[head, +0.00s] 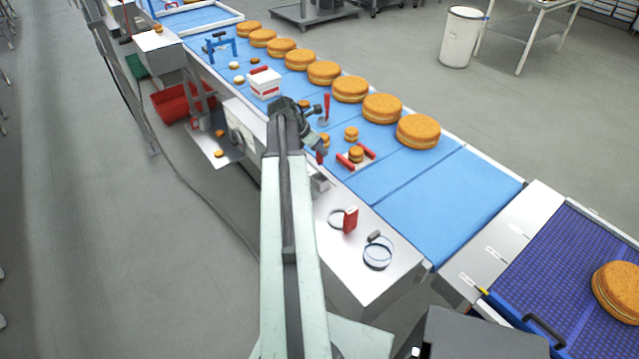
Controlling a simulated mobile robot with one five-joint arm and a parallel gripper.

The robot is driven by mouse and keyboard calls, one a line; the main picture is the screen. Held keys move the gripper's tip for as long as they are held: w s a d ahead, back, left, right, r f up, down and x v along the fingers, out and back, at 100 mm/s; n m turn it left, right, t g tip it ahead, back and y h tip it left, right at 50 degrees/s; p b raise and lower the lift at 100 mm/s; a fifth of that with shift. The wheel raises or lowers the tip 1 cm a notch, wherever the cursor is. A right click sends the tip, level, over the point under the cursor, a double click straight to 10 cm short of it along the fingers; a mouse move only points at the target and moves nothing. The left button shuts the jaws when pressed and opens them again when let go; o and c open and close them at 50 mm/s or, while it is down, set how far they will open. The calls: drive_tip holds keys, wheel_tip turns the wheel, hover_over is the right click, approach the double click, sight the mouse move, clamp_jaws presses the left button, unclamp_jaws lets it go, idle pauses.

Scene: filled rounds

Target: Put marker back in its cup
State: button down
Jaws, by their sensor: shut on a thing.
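My gripper (318,143) is over the near edge of the blue conveyor, at the end of my outstretched arm. It is shut on a small, dark red upright thing (319,157), which shows just below the jaws. This looks like the marker, but it is too small and too covered to be sure. I cannot clearly make out the marker's cup. A round, clear-looking thing with a dark rim (378,254) stands on the steel ledge, and I cannot tell whether it is a cup or a ring.
A red block (350,220) stands beside a thin ring on the steel ledge (345,260). A red-handled tool (326,107) is behind my gripper. A red-sided tray (345,163) holds a small cake. Large round cakes (417,131) line the far belt side. The front blue belt (440,195) is clear.

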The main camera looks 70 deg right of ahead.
sight(324, 175)
drive_tip(key=shift+f+b, duration=5.05)
drive_tip(key=shift+f, duration=0.2)
drive_tip(key=c, duration=1.3)
unclamp_jaws()
drive_tip(key=shift+r, duration=0.1)
drive_tip(key=shift+o, duration=0.2)
drive_tip(key=shift+r+p, duration=0.25)
drive_tip(key=shift+p, duration=0.1)
drive_tip(key=p+v, duration=1)
drive_tip(key=v, duration=0.2)
drive_tip(key=shift+f, duration=0.1)
